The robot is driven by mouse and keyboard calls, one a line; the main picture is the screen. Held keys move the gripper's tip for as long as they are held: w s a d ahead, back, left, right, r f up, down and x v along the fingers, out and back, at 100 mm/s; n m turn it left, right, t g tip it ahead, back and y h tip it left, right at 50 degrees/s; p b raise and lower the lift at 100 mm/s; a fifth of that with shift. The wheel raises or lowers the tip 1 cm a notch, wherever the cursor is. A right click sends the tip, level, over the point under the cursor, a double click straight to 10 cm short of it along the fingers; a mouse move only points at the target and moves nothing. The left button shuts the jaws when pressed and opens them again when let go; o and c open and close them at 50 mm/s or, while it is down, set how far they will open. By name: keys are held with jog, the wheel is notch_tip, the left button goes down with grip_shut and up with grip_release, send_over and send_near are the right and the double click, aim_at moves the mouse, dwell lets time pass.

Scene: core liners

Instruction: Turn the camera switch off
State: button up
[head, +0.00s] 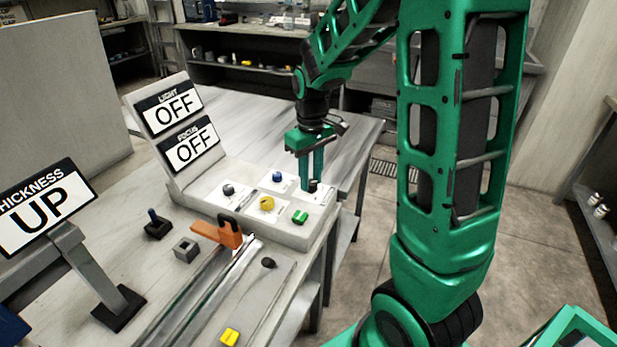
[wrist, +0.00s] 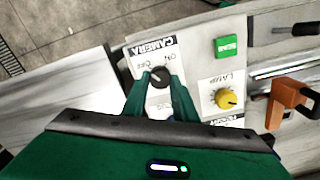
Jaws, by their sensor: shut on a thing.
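The camera switch is a small black rotary knob (wrist: 158,77) on a white plate labelled CAMERA, with ON and OFF marks beside it, seen upside down in the wrist view. My gripper (wrist: 160,85) is shut on this knob, one green finger on each side of it. In the head view my gripper (head: 309,187) points down at the panel's back right corner, and the knob (head: 314,185) shows partly beside the fingers. I cannot tell surely which mark the knob points to.
A yellow LAMP knob (head: 267,203), a green SCAN button (head: 300,217), a blue knob (head: 278,177) and a dark knob (head: 228,190) sit nearby on the panel. Signs read LIGHT OFF (head: 170,107), FOCUS OFF (head: 189,146) and THICKNESS UP (head: 45,208). An orange handle (head: 217,234) stands in front.

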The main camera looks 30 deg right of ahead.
jog(key=shift+w+r+n, duration=0.15)
jog(key=shift+n, duration=0.65)
jog(key=o, duration=1)
jog(key=shift+o, duration=0.2)
notch_tip(320, 180, up, 11)
jog(key=shift+f, duration=0.2)
